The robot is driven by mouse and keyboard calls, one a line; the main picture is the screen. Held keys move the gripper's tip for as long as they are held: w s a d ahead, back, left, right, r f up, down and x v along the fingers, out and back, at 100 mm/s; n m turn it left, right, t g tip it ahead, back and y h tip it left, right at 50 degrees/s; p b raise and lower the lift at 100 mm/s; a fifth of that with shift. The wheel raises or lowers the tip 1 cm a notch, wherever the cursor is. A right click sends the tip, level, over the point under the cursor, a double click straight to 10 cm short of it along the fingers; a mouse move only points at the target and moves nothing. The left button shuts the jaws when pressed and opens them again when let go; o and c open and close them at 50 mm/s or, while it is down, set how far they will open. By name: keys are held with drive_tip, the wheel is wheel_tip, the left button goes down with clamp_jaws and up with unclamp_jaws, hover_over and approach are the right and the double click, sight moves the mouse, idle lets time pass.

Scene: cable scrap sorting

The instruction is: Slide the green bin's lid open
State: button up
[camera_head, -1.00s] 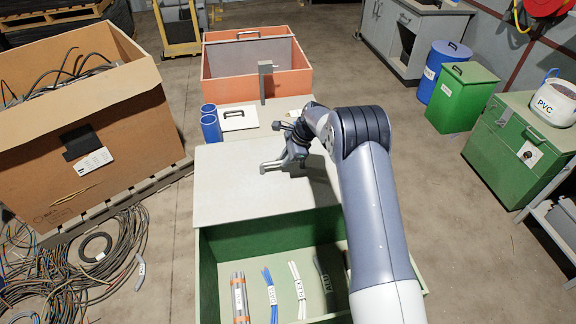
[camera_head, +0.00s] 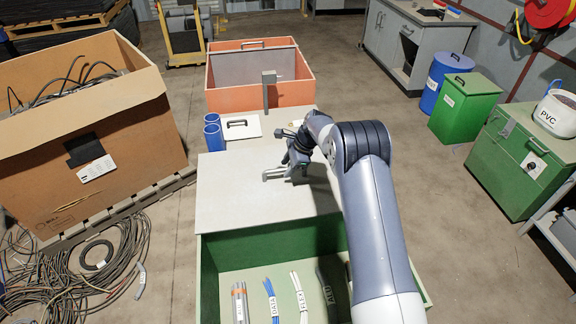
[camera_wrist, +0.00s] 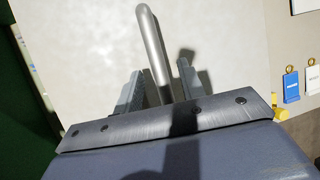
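The green bin (camera_head: 270,246) stands in front of me, open at its near part. Its pale grey lid (camera_head: 228,195) covers the far part. A grey bar handle (camera_head: 272,175) sits on the lid, and it also shows in the wrist view (camera_wrist: 152,42). My gripper (camera_head: 292,166) is low over the lid at this handle. In the wrist view its two fingers (camera_wrist: 161,85) stand apart, one on each side of the bar, with a gap visible on the right side. The near end of the bar is hidden by my gripper body.
Labelled cable samples (camera_head: 271,298) lie in the bin's open part. Behind the lid are blue cups (camera_head: 213,135), a white plate with a handle (camera_head: 241,127), a grey post (camera_head: 269,90) and an orange bin (camera_head: 235,98). A cardboard box (camera_head: 110,150) stands left.

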drive_tip(key=shift+r, duration=0.1)
drive_tip(key=b+v, duration=0.2)
drive_tip(key=v, duration=0.8)
drive_tip(key=shift+d+r, duration=0.2)
drive_tip(key=shift+r, duration=0.05)
drive_tip(key=shift+s, duration=0.1)
drive_tip(key=p+x, duration=0.2)
drive_tip(key=x, duration=0.8)
drive_tip(key=shift+a+f, duration=0.2)
drive_tip(key=shift+f, duration=0.15)
drive_tip(key=shift+s+d, duration=0.1)
drive_tip(key=shift+s, duration=0.1)
